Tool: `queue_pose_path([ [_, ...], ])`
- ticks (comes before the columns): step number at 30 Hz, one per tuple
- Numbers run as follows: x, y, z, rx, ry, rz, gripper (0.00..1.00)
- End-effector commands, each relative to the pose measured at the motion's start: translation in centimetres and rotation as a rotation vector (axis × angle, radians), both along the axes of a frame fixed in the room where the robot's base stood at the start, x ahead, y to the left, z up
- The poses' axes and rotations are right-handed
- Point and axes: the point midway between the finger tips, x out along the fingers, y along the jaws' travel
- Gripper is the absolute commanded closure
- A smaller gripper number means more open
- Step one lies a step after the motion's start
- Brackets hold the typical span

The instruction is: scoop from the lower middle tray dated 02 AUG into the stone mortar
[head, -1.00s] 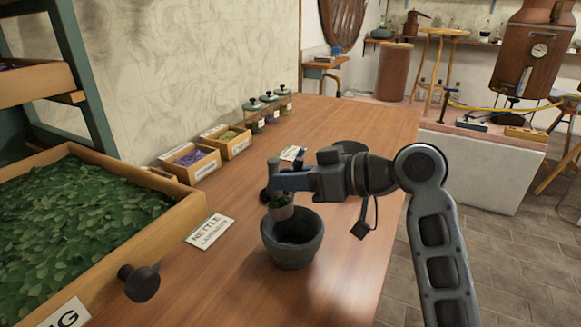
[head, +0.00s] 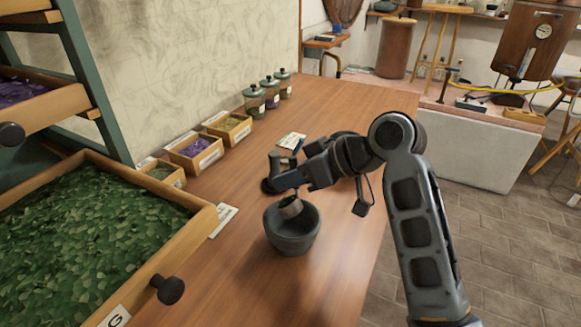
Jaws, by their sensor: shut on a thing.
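My gripper (head: 284,184) is shut on a small grey scoop (head: 291,208). The scoop is tilted over the stone mortar (head: 292,243), a dark grey bowl standing on the wooden table. The scoop's mouth and the mortar's floor are too dark and small to tell what lies in them. A large wooden tray (head: 190,232) full of green leaves, with a round black knob, fills the lower left. Its front label is cut off at the frame's edge, and no date can be read.
Small labelled wooden boxes, one with purple herbs (head: 197,152), line the wall side. Lidded glass jars (head: 270,92) stand behind them. A card (head: 222,220) lies beside the large tray. Another tray with purple contents (head: 40,108) sits above it. The table (head: 345,110) is clear towards its far end.

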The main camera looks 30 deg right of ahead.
Motion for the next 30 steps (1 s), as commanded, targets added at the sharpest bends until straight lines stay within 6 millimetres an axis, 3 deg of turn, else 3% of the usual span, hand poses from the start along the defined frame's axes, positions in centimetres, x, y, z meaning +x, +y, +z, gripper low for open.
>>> queue_pose_path([
  [30,0.01,0.06,0.35,-0.152,0.235,0.002,1.00],
])
